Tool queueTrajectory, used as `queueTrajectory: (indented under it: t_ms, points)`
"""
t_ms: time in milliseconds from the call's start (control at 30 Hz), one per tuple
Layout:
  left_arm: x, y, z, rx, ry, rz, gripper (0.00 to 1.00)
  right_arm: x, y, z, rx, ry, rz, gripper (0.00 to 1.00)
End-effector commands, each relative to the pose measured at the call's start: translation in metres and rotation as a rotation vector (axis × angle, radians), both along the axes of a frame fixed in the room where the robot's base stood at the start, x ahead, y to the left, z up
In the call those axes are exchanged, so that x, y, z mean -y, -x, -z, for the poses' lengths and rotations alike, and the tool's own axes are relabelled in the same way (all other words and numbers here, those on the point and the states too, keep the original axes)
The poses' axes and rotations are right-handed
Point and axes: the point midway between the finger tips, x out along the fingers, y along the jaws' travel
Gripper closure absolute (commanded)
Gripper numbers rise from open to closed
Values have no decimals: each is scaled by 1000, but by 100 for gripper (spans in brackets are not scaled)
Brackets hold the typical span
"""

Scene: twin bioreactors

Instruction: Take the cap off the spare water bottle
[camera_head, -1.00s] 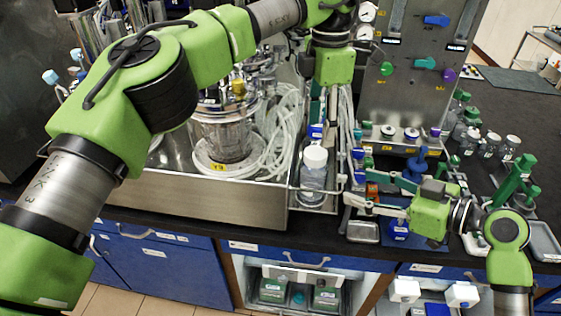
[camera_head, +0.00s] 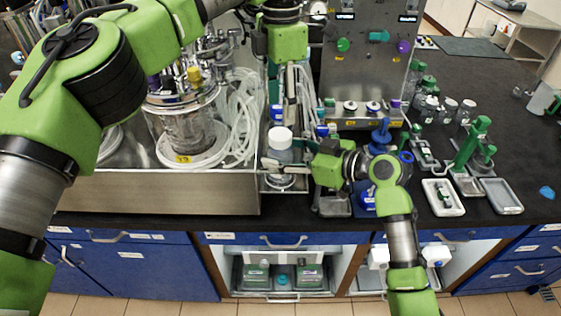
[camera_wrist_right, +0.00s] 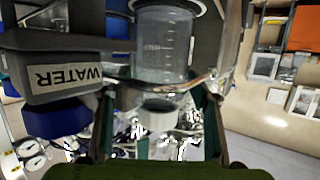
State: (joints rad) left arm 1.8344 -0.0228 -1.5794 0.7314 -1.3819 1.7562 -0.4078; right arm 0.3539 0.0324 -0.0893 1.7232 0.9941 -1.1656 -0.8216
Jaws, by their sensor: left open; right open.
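The spare water bottle, a clear bottle (camera_head: 277,157) with a white cap (camera_head: 280,134), stands upright in a narrow metal tray at the counter's front. In the right wrist view the bottle (camera_wrist_right: 163,45) appears upside down, with graduation marks and its cap (camera_wrist_right: 160,105) below. My right gripper (camera_head: 285,166) is open and level at the bottle's side, coming from the right. In the wrist view its fingers (camera_wrist_right: 158,112) lie either side of the bottle; contact is not clear. My left gripper (camera_head: 287,108) points down above and behind the cap, open; its fingertips are partly hidden among tubes.
A steel tray (camera_head: 160,192) with a glass vessel and coiled tubing stands left of the bottle. A block labelled WATER (camera_wrist_right: 70,75) is close by in the wrist view. A control panel (camera_head: 365,65) stands behind. Small bottles, green tools and trays (camera_head: 443,198) fill the right.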

Motion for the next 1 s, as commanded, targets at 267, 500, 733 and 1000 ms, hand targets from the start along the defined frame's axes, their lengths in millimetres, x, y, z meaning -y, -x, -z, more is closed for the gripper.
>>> queueTrajectory:
  t_ms: [267, 500, 733, 1000]
  points:
    - [0, 0, 0, 0, 0, 0, 50, -7, -4, 2, 0, 0, 0, 44]
    - [0, 0, 0, 0, 0, 0, 50, -6, -4, 2, 0, 0, 0, 73]
    - [0, 0, 0, 0, 0, 17, 50, -6, -4, 2, 0, 0, 0, 100]
    - [0, 0, 0, -1, 0, 331, 50, -6, -4, 2, 1, -1, 1, 100]
